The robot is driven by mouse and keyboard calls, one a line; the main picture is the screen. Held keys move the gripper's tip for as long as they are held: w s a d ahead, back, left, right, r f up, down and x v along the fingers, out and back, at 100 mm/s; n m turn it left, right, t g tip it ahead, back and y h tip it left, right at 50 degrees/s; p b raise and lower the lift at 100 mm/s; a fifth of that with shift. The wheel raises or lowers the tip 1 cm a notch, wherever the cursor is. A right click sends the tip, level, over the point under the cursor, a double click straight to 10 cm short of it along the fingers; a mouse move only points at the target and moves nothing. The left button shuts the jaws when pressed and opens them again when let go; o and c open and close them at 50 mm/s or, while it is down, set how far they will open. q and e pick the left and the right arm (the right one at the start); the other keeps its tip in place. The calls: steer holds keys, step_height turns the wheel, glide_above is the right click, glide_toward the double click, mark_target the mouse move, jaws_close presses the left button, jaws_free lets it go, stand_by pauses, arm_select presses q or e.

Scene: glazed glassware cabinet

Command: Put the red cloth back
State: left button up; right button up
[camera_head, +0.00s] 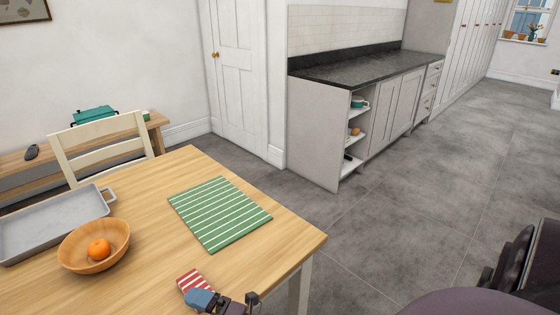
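A red cloth with white stripes (190,279) shows at the front edge of the wooden table, low in the head view. Only a small part of it is visible. My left gripper (226,302) is at the bottom of the view, right up against the cloth in the picture and covering part of it. Its blue-grey and dark parts are cut off by the frame edge. I cannot tell whether the fingers are closed on the cloth. My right gripper is not in view.
A green striped mat (219,213) lies flat on the table (160,178). A wooden bowl (75,261) with an orange (98,250) and a grey tray (45,222) are at the left. A chair (103,147) stands behind. An open-shelved counter (322,140) is beyond; the floor between is clear.

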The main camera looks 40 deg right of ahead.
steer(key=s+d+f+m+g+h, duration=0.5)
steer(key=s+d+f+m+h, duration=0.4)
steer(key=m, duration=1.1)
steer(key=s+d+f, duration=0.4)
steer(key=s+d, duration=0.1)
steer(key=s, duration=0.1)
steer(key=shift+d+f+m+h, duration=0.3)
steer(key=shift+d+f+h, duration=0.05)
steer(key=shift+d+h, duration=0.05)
